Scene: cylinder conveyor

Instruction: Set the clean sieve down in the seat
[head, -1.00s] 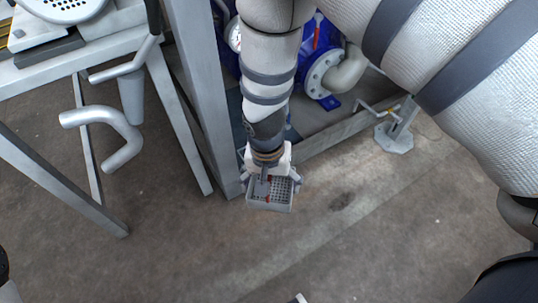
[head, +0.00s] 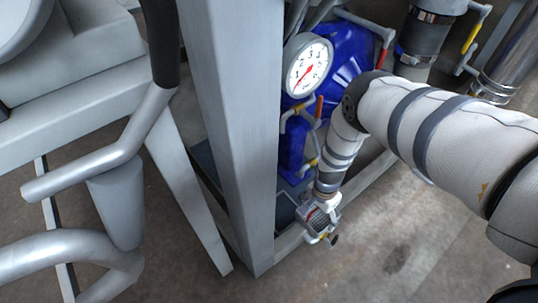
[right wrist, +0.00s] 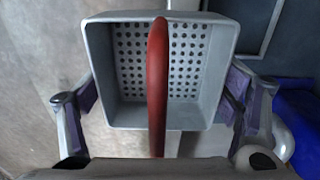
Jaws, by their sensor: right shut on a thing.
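The sieve (right wrist: 210,110) is a grey, square, open box with a holed floor and a red handle bar (right wrist: 157,90) across it. My right gripper (right wrist: 162,92) is shut on it, with purple-padded fingers at its two sides. In the head view the sieve (head: 316,219) is small and tilted, held by my right gripper (head: 320,222) low beside the blue machine. A dark rectangular recess with a pale rim (right wrist: 250,28) lies behind the sieve at upper right in the right wrist view; I cannot tell if it is the seat. My left gripper is out of view.
A grey upright post (head: 232,140) stands just left of my right arm. The blue machine (head: 345,60) carries a white dial gauge (head: 307,65) and thin pipes. Bent metal tubes (head: 105,160) fill the left. Bare floor (head: 400,255) lies at lower right.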

